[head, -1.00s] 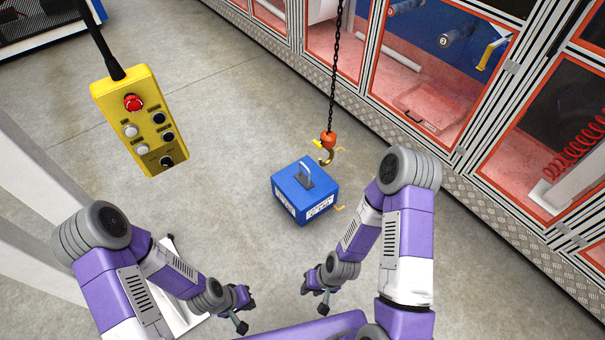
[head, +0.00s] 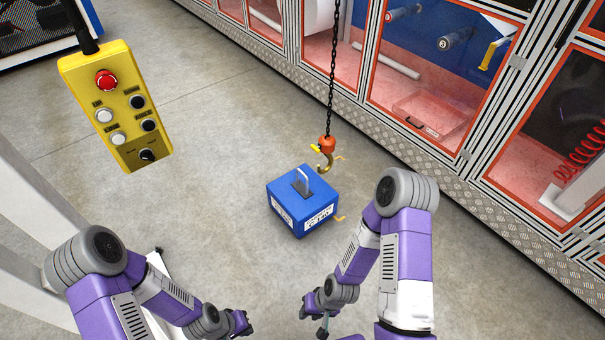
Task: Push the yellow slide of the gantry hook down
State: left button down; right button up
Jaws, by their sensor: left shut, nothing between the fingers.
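The gantry hook hangs on a dark chain (head: 333,75). It has an orange block (head: 327,143) and a curved brass-coloured hook (head: 327,163). A small yellow piece, seemingly the slide (head: 315,149), sticks out at the block's left side; its exact position on the hook is too small to tell. The hook hangs just behind the grey handle (head: 303,183) of a blue box (head: 300,212); they look apart. My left gripper (head: 243,328) is shut and empty at the bottom edge. My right gripper (head: 323,330) is low at the bottom, its fingers partly cut off. Both are well away from the hook.
A yellow control pendant (head: 117,106) with a red button hangs at the upper left. Glass-fronted cabinets with orange frames (head: 425,75) line the back and right. Small yellow floor marks (head: 341,219) lie near the box. The grey floor between my arms and the box is clear.

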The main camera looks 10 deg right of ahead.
aim_at(318, 149)
jog(key=k, duration=0.4)
jog(key=z, duration=1.1)
jog(key=i, duration=1.25)
jog(key=u, duration=0.9)
jog(key=i, duration=1.05)
jog(key=u, duration=0.25)
